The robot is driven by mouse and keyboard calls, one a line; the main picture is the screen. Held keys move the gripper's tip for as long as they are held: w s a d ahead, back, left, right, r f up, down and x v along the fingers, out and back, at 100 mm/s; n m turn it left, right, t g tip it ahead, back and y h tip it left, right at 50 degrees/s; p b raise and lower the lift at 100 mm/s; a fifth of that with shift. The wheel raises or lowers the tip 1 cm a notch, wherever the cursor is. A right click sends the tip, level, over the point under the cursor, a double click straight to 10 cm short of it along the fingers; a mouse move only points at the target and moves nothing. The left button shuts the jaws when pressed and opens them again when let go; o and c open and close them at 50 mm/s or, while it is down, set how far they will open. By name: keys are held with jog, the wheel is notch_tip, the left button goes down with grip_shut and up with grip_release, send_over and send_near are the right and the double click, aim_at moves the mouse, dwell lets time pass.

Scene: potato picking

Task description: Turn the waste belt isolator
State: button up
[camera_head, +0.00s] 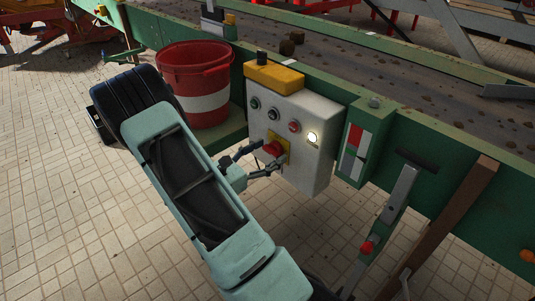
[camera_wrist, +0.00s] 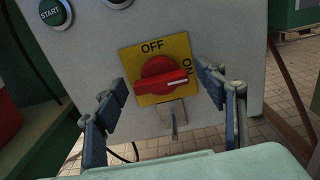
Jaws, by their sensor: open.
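The isolator is a red rotary knob (camera_wrist: 160,76) on a yellow plate (camera_wrist: 179,47) marked OFF at the top and ON at the right. The white mark on its handle points right, toward ON. In the head view the knob (camera_head: 272,149) sits low on the white control box (camera_head: 318,165). My gripper (camera_wrist: 163,92) is open, with one finger on each side of the knob in the wrist view. No clear contact shows. In the head view my gripper (camera_head: 262,160) reaches the box front from the left, fingertips close to the knob.
Several buttons, including a green START button (camera_wrist: 55,12), and a lit lamp (camera_head: 312,137) are above the knob. A red bucket (camera_head: 207,105) stands left of the box. A green box with a red-and-white label (camera_head: 356,138) is at right. A dirt-strewn belt (camera_head: 375,75) runs behind.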

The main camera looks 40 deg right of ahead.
jog(key=shift+c, duration=0.5)
jog(key=c, duration=1.1)
jog(key=shift+o, duration=0.2)
jog(key=shift+r+n+p, duration=0.15)
jog(key=shift+n+p, duration=0.15)
jog(key=shift+p, duration=0.15)
jog(key=n+p, duration=0.2)
jog(key=p, duration=0.1)
jog(key=shift+w+r+n, duration=0.1)
jog(key=shift+r+n, duration=0.05)
jog(key=shift+n, duration=0.15)
jog(key=n+p, duration=0.7)
jog(key=n, duration=0.1)
jog(key=n+p, duration=0.1)
jog(key=n, duration=0.1)
jog(key=shift+w+f, duration=0.1)
jog(key=shift+f, duration=0.15)
jog(key=n+p, duration=0.1)
jog(key=n, duration=0.3)
jog(key=shift+f+n+p, duration=0.2)
jog(key=shift+n+p, duration=0.15)
jog(key=shift+n, duration=0.05)
